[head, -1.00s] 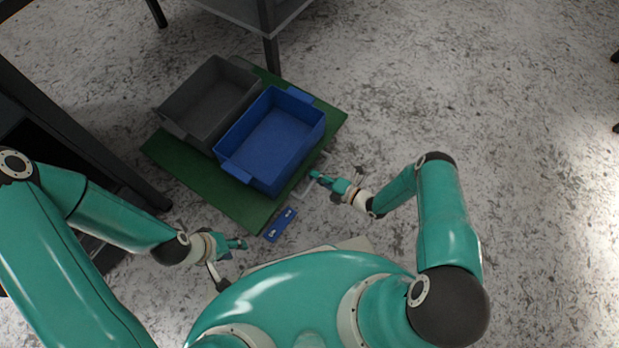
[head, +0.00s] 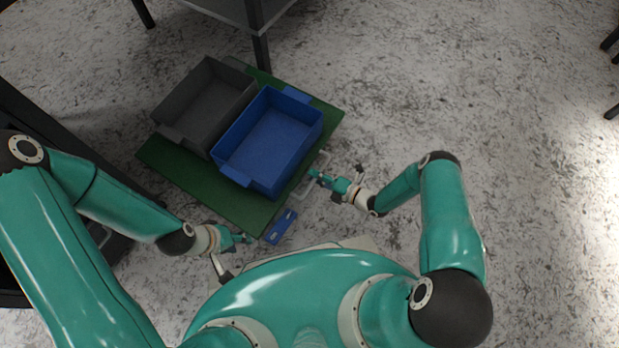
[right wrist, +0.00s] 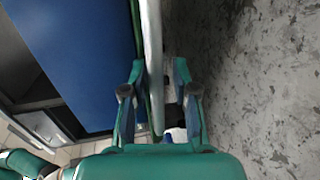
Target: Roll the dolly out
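The dolly (head: 206,191) is a low green platform on the floor, bearing a grey bin and a blue bin side by side. A pale handle (head: 304,188) stands out from its right edge. My right gripper (head: 316,174) is at this handle. In the right wrist view the pale bar (right wrist: 153,50) runs between the two fingers of the right gripper (right wrist: 160,72). A gap shows beside the bar, so the fingers look open around it. My left gripper (head: 246,238) is near the dolly's front corner; its finger opening is too small to tell.
The grey bin (head: 166,134) and blue bin (head: 234,177) look empty. A dark table's leg (head: 262,52) stands close behind the dolly. Dark furniture (head: 50,120) is at the left. The speckled floor (head: 470,110) to the right is clear.

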